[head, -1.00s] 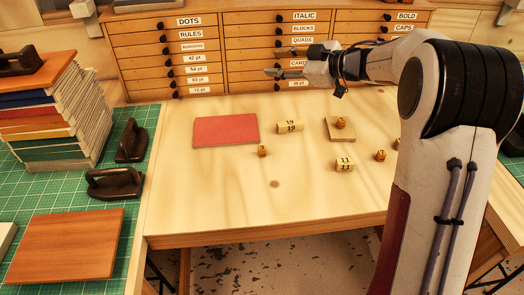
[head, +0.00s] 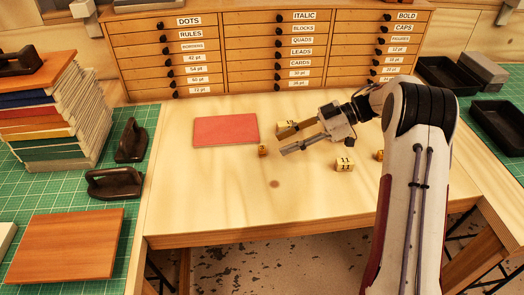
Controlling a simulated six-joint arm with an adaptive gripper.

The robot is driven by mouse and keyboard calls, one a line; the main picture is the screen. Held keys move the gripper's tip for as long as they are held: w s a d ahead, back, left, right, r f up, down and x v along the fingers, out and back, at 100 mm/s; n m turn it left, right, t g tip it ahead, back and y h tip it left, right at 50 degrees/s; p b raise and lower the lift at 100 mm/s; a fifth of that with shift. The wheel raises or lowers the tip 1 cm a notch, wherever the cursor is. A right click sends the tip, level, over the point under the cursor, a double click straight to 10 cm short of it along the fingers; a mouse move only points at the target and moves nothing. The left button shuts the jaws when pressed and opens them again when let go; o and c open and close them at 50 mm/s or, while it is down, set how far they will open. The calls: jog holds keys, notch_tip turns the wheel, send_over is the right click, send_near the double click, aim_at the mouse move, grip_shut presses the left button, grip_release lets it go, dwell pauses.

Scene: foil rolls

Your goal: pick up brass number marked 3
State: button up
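A small brass number (head: 262,151) stands on the wooden table just right of the red mat's lower right corner. Another brass number (head: 380,155) stands at the right, partly hidden by my arm. The marks on both are too small to read, so I cannot tell which is the 3. My gripper (head: 283,142) is open and empty, its two fingers apart and pointing left. Its tips are a little right of the left brass number and seem apart from it.
A roll marked 11 (head: 345,164) stands below my gripper; a second roll (head: 285,125) is partly behind the upper finger. The red mat (head: 226,130) lies left. The drawer cabinet (head: 250,55) closes off the back. The table's front is clear.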

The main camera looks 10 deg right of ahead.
aim_at(264, 147)
jog(key=shift+a, duration=0.1)
jog(key=shift+x, duration=1.25)
jog(key=shift+w+r+x, duration=0.1)
jog(key=shift+w+x, duration=0.05)
jog(key=shift+x, duration=1.15)
jog(key=shift+w+r+x, duration=0.15)
jog(key=shift+w+x, duration=0.05)
jog(key=shift+x, duration=1.1)
jog(key=shift+a, duration=0.1)
grip_shut()
